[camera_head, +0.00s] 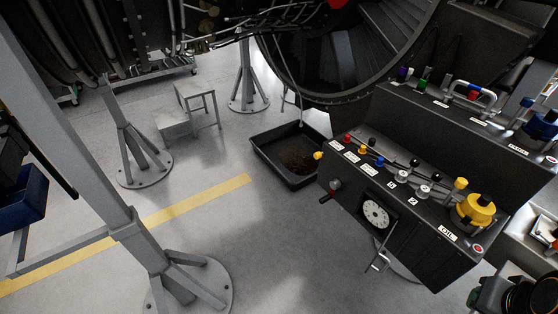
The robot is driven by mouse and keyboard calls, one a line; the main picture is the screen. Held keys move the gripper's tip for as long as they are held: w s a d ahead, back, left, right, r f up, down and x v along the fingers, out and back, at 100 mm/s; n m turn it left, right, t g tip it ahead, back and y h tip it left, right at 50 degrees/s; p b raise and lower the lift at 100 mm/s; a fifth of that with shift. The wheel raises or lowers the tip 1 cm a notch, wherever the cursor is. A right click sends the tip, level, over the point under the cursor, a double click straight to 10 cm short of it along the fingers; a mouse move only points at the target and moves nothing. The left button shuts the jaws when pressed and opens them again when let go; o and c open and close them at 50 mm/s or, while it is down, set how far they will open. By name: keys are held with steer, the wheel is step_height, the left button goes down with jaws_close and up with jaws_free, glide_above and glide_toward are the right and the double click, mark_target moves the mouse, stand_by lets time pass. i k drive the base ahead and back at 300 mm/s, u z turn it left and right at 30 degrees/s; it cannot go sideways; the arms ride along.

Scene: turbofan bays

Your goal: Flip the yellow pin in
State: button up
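Several yellow parts show on the black control panel (425,245), and I cannot tell which one is the yellow pin. A small yellow knob (318,156) sticks out at the panel's left end. A small yellow-topped part (362,149) stands in the row of red, yellow and blue ones. A taller yellow-topped pin (460,184) stands upright near the right end, behind a large yellow cap (478,208) by the OIL label. All are small, and their exact positions are hard to read. My gripper cannot be made out in this view.
A black tray (267,157) with dark contents lies on the floor left of the panel. A grey stand post (75,130) rises at the left. A dark rounded object (520,295) is at the bottom right corner. The floor in the middle is clear.

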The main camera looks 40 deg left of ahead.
mark_target(319, 155)
steer(key=u, duration=2.8)
steer(key=k, duration=0.85)
steer(key=z, duration=1.1)
steer(key=i, duration=0.9)
steer(key=u, duration=0.05)
steer(key=k, duration=0.65)
steer(key=u, duration=0.9)
steer(key=i, duration=1.2)
steer(key=z, duration=0.05)
